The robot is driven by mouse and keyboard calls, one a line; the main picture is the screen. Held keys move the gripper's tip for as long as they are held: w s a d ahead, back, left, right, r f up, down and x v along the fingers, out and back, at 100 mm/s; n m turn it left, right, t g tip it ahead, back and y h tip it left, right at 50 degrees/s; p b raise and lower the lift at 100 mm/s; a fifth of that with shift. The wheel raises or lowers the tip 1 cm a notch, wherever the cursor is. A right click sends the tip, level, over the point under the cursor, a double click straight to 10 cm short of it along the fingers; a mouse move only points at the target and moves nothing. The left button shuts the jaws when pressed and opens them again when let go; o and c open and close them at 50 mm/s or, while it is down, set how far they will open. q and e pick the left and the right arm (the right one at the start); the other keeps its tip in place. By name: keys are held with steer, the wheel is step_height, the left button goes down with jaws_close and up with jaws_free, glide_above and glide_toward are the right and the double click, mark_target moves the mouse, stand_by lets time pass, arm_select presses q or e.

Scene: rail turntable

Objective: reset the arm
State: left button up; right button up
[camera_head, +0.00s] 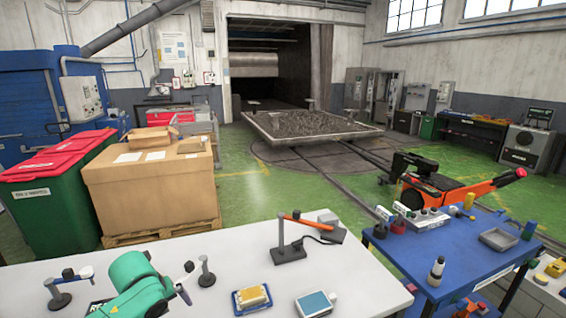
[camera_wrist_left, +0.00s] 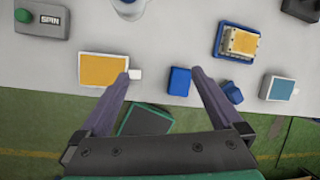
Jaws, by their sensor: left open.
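My left arm (camera_head: 130,280), with green covers, reaches over the white table (camera_head: 235,255) from the lower left in the head view. In the left wrist view my left gripper (camera_wrist_left: 160,76) has its two grey fingers spread apart. Nothing is held between them. A blue block (camera_wrist_left: 180,81) shows between the fingers near the right one, and an orange-faced panel (camera_wrist_left: 103,70) shows by the left one. I cannot tell the gripper's height above the table. My right gripper is in neither view.
A yellow block in a blue tray (camera_head: 252,298), a blue-faced panel (camera_head: 315,304) and an orange-armed stand (camera_head: 290,250) are on the white table. A blue cart (camera_head: 450,255) with parts stands at right. A cardboard box (camera_head: 150,190) and a turntable platform (camera_head: 310,124) lie beyond.

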arm_select(q)
steer(key=s+d+f+n+h, duration=0.3)
steer(key=s+d+f+n, duration=0.2)
steer(key=s+d+n, duration=0.7)
steer(key=s+a+f+n+y, duration=0.3)
steer(key=s+a+n, duration=0.4)
steer(key=s+n, duration=0.6)
step_height(320, 180, down, 30)
steer(key=f+n+g+b, duration=0.1)
steer(key=n+g+b, duration=0.1)
steer(key=b, duration=0.4)
steer(key=s+a+f+g+b, duration=0.1)
steer(key=s+f+b, duration=0.3)
steer(key=s+f, duration=1.2)
steer(key=shift+s+a, duration=0.15)
steer(key=shift+a, duration=0.75)
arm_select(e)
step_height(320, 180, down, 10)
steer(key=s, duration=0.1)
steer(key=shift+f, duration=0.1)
